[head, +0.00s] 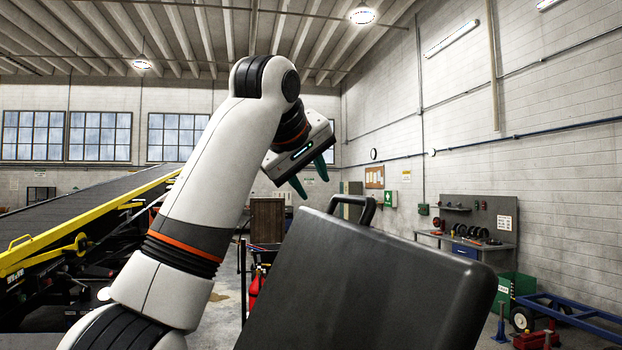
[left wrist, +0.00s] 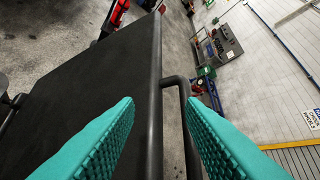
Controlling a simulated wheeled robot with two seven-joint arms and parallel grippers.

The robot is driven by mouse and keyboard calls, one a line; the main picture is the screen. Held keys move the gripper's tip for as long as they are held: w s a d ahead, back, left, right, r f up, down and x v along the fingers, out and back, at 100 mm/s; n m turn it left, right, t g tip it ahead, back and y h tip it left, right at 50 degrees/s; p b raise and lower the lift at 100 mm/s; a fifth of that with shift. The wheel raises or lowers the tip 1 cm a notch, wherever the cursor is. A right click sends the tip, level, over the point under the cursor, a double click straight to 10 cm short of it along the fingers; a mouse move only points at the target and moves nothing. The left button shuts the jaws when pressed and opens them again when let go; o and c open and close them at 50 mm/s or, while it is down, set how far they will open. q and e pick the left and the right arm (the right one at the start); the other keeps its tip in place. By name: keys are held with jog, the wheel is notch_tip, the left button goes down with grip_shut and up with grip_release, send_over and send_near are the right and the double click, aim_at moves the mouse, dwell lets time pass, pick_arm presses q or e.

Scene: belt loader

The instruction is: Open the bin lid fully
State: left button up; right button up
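The bin lid (head: 360,285) is a large dark panel that stands raised and tilted in the head view. Its black bar handle (head: 352,203) sits on the upper edge. My left gripper (head: 311,182) is above and a little left of the handle, with its teal fingers pointing down and apart. In the left wrist view the lid (left wrist: 95,85) fills the left side. The handle (left wrist: 181,110) shows in the gap between the open fingers, nearer the right one, with no grip on it visible. The bin body is out of sight. My right gripper is not in view.
A conveyor loader (head: 85,235) with yellow rails stands at the left. A workbench (head: 465,240), a green box (head: 512,292) and a blue cart frame (head: 575,312) are at the right. Red extinguishers (head: 256,285) stand behind the lid.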

pick_arm(q)
jog(key=shift+a, duration=0.1)
jog(key=b+v, duration=0.3)
jog(key=v, duration=0.9)
jog(key=shift+b, duration=0.3)
jog(key=shift+r, duration=0.1)
